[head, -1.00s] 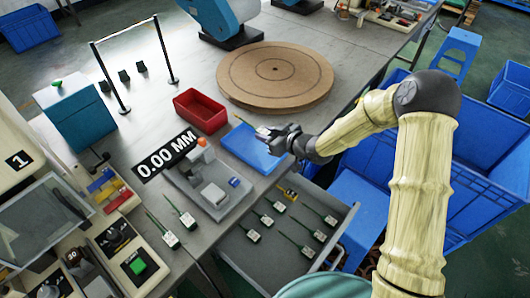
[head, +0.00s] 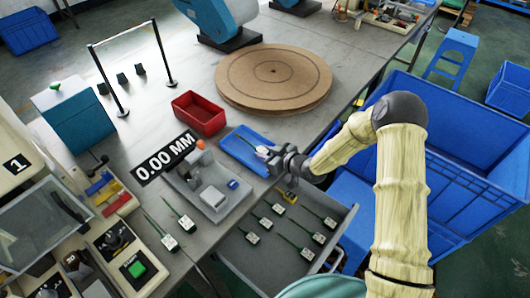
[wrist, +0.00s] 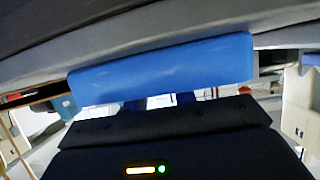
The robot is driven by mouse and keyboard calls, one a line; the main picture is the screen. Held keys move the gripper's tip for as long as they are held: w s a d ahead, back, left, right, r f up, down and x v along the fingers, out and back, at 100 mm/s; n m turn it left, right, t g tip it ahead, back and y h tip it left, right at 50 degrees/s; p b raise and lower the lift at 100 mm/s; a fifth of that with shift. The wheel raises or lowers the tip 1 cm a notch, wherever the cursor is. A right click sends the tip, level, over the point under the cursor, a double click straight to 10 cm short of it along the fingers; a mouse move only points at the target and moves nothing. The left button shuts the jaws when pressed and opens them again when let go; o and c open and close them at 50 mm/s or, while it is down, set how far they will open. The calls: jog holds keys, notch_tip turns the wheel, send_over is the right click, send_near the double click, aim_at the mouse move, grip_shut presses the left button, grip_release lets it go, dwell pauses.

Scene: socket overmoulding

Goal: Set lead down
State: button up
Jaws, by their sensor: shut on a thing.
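My gripper (head: 276,156) is shut on a lead (head: 262,150), which has a whitish plug end and a thin cable pointing up-left. The lead is over the blue tray (head: 229,150) on the table's near edge; I cannot tell whether it touches the tray. In the wrist view the blue tray (wrist: 160,68) shows as a broad band, seen nearly edge-on. A small pale patch shows between the fingers there, too little to make out the lead.
Left of the tray stands a grey gauge fixture (head: 213,200) with a 0.00 MM display (head: 166,158). A red bin (head: 199,113) and round wooden turntable (head: 274,78) lie beyond. An open drawer (head: 262,266) below holds several leads. Two more leads (head: 187,223) lie on the table.

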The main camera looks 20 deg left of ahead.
jog(key=shift+f, duration=0.2)
jog(key=o, duration=1)
jog(key=shift+r, duration=0.1)
jog(key=b+v, duration=0.1)
jog(key=v, duration=1.6)
jog(key=shift+w+d, duration=0.25)
jog(key=shift+d, duration=0.1)
